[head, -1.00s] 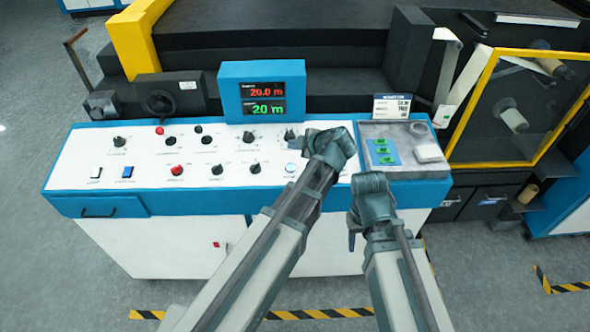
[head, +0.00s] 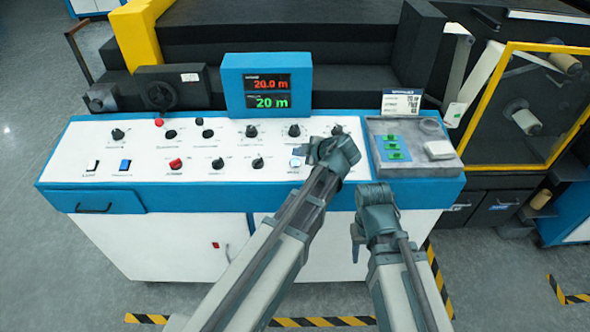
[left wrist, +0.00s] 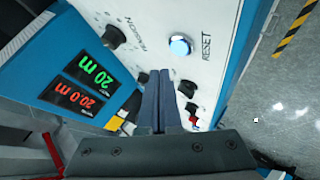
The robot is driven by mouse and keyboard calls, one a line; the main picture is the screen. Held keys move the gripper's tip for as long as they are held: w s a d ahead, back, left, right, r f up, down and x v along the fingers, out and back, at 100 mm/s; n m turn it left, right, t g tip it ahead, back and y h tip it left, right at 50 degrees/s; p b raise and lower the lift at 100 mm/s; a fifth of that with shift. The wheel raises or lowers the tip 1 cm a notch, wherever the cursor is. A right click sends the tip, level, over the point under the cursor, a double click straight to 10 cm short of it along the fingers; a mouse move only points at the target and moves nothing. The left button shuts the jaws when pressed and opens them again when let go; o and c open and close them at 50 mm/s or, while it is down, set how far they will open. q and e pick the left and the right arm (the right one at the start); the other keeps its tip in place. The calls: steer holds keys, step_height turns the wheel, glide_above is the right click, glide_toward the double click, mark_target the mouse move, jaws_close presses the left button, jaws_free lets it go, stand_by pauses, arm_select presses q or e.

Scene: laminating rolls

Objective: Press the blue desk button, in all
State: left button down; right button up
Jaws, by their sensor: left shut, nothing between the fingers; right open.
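A round blue lit button (head: 295,163) sits at the lower right of the white desk panel (head: 225,150). In the left wrist view, the blue button (left wrist: 180,45) stands beside the word RESET. My left gripper (head: 314,152) is just right of the button in the head view. In the left wrist view its fingers (left wrist: 157,73) are shut and empty, with their tips short of the button in the picture; I see no contact. My right gripper (head: 357,242) hangs in front of the desk's front face, away from the button; its fingers are barely visible.
A blue rocker switch (head: 125,165) is at the left. A display (head: 266,90) stands behind, and a grey tray (head: 375,168) lies to the right.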

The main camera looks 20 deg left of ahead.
arm_select(q)
steer(key=shift+w+f+b, duration=0.15)
steer(key=shift+f+b, duration=0.3)
steer(key=shift+f, duration=0.45)
arm_select(e)
steer(key=shift+f, duration=0.9)
steer(key=shift+f, duration=0.1)
stand_by(0.4)
arm_select(q)
steer(key=shift+f+b, duration=0.4)
arm_select(e)
steer(key=shift+f, duration=0.3)
arm_select(q)
steer(key=shift+w+f+b, duration=0.1)
steer(key=shift+f+b, duration=0.25)
arm_select(e)
steer(key=shift+f, duration=0.35)
arm_select(q)
steer(key=shift+r, duration=0.1)
arm_select(e)
steer(key=shift+r, duration=0.1)
arm_select(q)
steer(key=shift+r+p, duration=0.7)
steer(key=shift+p, duration=0.1)
arm_select(e)
steer(key=shift+r, duration=0.7)
